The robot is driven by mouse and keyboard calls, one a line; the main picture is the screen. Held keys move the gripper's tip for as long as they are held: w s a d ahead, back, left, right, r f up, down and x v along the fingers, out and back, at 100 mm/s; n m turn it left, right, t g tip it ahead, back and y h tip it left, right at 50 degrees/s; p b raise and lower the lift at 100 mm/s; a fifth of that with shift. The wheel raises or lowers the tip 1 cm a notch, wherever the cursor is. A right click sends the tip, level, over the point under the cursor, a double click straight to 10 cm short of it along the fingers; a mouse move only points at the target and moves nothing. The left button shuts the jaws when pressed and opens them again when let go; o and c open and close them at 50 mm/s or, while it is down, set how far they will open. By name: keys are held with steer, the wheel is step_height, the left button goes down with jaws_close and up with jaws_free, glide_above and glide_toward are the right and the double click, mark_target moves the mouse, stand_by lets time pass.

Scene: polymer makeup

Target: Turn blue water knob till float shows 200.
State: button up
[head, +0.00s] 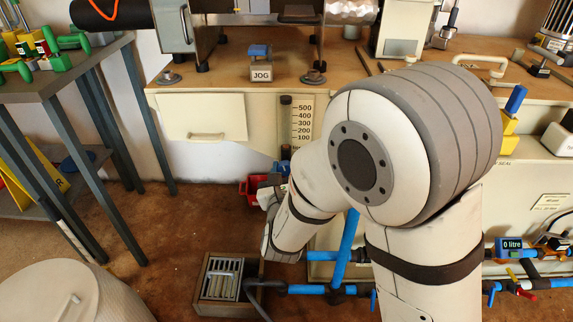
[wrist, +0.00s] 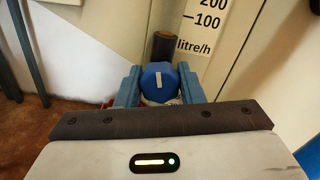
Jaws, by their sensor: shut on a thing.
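The blue water knob (wrist: 158,84) has a pale mark on its face and sits between the two blue-grey fingers of my gripper (wrist: 159,73) in the wrist view. The fingers are shut on it from left and right. In the head view my own arm largely covers this spot. The flow scale (head: 301,121) on the cream panel reads 100 to 500, and its lower part shows in the wrist view (wrist: 208,22) with "litre/h". The gauge tube (head: 285,122) stands left of the scale. I cannot make out the float's height.
A grated drain box (head: 222,284) stands on the brown floor below, near blue pipes (head: 305,289). A red container (head: 252,186) is just left of my gripper. A "0 litre" display (head: 511,245) is at right. A grey table (head: 55,85) stands left.

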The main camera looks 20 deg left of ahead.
mark_target(285, 171)
steer(key=o, duration=1)
steer(key=shift+s, duration=0.1)
steer(key=p+v, duration=0.1)
steer(key=v, duration=0.4)
steer(key=shift+s, duration=0.3)
steer(key=shift+s+f+b, duration=0.1)
steer(key=shift+f+b, duration=0.2)
steer(key=shift+b, duration=0.8)
steer(key=s+b, duration=0.1)
steer(key=b, duration=0.2)
steer(key=shift+s+d+r, duration=0.25)
steer(key=shift+s+d, duration=0.05)
steer(key=shift+s, duration=0.1)
steer(key=shift+c, duration=0.3)
